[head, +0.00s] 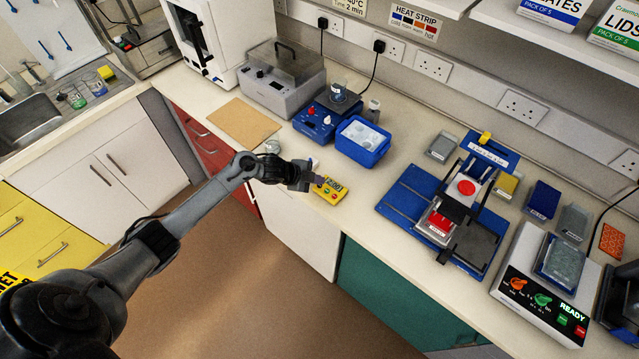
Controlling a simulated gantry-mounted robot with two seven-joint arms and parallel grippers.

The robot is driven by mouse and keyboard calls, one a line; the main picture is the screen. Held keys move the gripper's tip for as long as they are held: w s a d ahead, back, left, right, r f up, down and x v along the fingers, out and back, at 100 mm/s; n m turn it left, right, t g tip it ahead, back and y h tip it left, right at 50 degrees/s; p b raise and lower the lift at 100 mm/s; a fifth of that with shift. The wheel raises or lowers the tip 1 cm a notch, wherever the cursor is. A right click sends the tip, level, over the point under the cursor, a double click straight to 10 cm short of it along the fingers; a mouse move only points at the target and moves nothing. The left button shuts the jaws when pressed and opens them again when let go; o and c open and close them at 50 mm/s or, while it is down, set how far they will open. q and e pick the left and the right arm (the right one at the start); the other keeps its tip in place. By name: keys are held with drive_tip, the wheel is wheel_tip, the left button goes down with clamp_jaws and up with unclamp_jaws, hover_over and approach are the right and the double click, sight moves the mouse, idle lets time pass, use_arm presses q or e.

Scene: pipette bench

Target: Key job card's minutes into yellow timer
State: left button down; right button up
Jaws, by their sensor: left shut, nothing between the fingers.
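The yellow timer (330,191) lies on the bench near its front edge, with a small display and several buttons that are too small to read. My left gripper (316,181) is shut and empty, with its fingertips at the left end of the timer. I cannot tell whether the tips touch it. I cannot make out a job card for certain; a wall card reading "2 min" (350,5) is cut off at the top edge.
Behind the timer stand a blue ice box (362,141), a blue hotplate (327,115) and a grey water bath (282,77). A brown board (244,122) lies to the left. A blue pipetting stand (408,200) and a white "READY" machine (540,290) stand to the right.

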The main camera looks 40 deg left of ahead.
use_arm(q)
drive_tip(key=shift+r, duration=0.15)
wheel_tip(320, 180, up, 6)
drive_tip(key=p, duration=0.5)
drive_tip(key=shift+s+f, duration=0.1)
drive_tip(key=shift+f, duration=0.15)
idle(0.6)
